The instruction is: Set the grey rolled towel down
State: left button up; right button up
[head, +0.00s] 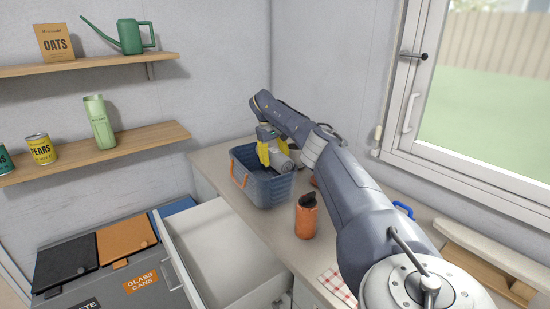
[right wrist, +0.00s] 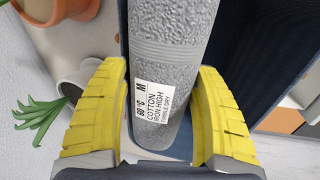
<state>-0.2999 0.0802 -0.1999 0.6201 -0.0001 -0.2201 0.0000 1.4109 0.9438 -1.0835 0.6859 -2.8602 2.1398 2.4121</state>
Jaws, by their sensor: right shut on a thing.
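The grey rolled towel (right wrist: 172,45) lies between the yellow fingers of my right gripper (right wrist: 158,75) in the right wrist view, with a white care label on its side. In the head view the towel (head: 281,161) shows just below the right gripper (head: 270,150), at the opening of the blue washtub basin (head: 268,192). The right gripper is shut on the towel. Whether the towel touches the basin's floor cannot be told. My left gripper is out of view.
An orange bottle (head: 306,216) stands on the counter in front of the basin. An open white drawer (head: 220,250) juts out to the left below. A potted plant (right wrist: 40,115) is beside the basin in the wrist view. Shelves (head: 100,152) hang on the left wall.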

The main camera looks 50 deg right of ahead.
aim_at(269, 153)
jog(key=shift+f, duration=0.4)
jog(key=shift+s+a+f, duration=0.1)
jog(key=shift+f, duration=0.1)
jog(key=o, duration=1.3)
jog(key=shift+f, duration=0.15)
jog(key=shift+r, duration=0.75)
jog(key=v, duration=1.2)
